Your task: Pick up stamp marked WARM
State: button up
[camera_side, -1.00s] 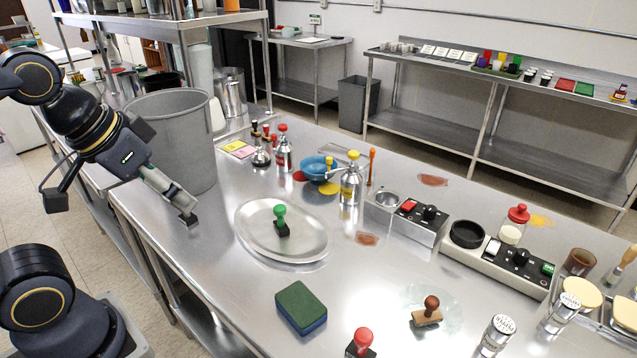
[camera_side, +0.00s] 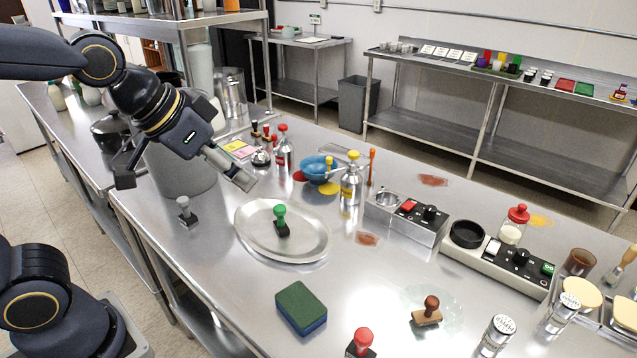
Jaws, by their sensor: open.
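My gripper (camera_side: 243,181) is open and hangs above the counter, left of and above the oval metal tray. I see nothing between its fingers. A grey-handled stamp (camera_side: 184,208) stands upright near the counter's left edge, below and left of my gripper. A green-handled stamp (camera_side: 280,221) stands on the tray (camera_side: 252,245). A red-handled stamp (camera_side: 362,342) is at the front edge of the picture. A brown wooden stamp (camera_side: 428,312) stands on a wet-looking patch. No WARM marking is legible on any of them.
A large grey bin (camera_side: 182,174) stands behind my arm. A green and blue sponge (camera_side: 301,307) lies in front of the tray. Metal bottles, a blue bowl (camera_side: 318,168) and a control box (camera_side: 405,222) stand behind and right. The counter between sponge and control box is mostly clear.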

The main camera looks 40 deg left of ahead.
jog(key=w+d+f+m+g+h, duration=0.1)
jog(key=w+d+f+m+h, duration=0.2)
jog(key=d, duration=0.7)
jog(key=m+g+y, duration=0.1)
jog(key=m+g, duration=0.1)
jog(key=m, duration=0.1)
send_near(365, 334)
jog(key=shift+g, duration=0.3)
jog(key=x, duration=0.4)
jog(key=shift+f, duration=0.2)
jog(key=shift+w+x, duration=0.1)
jog(key=shift+x, duration=1.4)
jog(key=shift+w+x, duration=0.15)
jog(key=shift+x, duration=1.4)
jog(key=shift+r, duration=0.1)
grip_shut()
jog(key=shift+r, duration=0.1)
